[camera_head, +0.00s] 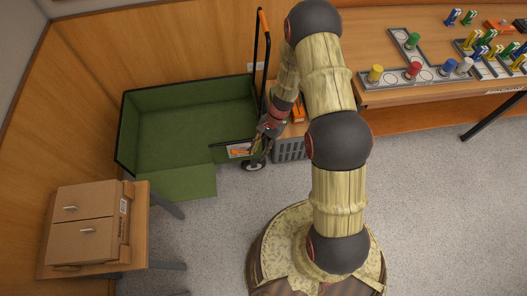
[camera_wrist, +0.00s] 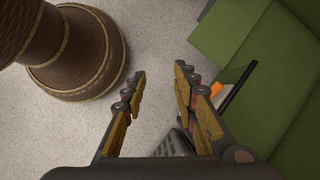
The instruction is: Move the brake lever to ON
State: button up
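The brake lever (camera_head: 238,152) is a small orange bar on a pale plate at the right end of the green cart (camera_head: 125,140). Its ON and OFF marks are too small to read. My gripper (camera_head: 257,148) is at that end of the cart, just right of the lever. In the wrist view my gripper (camera_wrist: 160,70) is open, with nothing between its fingers. An orange piece that looks like the lever (camera_wrist: 217,89) shows beyond the right finger, outside the gap and partly hidden by it. I cannot tell whether they touch.
The cart's black handle (camera_head: 256,65) rises behind my gripper. A grey crate (camera_head: 290,150) stands right of the cart's wheel. A bench with coloured pegs (camera_head: 440,95) is at right. Open floor lies in front.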

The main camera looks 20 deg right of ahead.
jog(key=shift+s+d+r, duration=0.2)
jog(key=shift+s+r, duration=0.1)
jog(key=shift+r, duration=0.4)
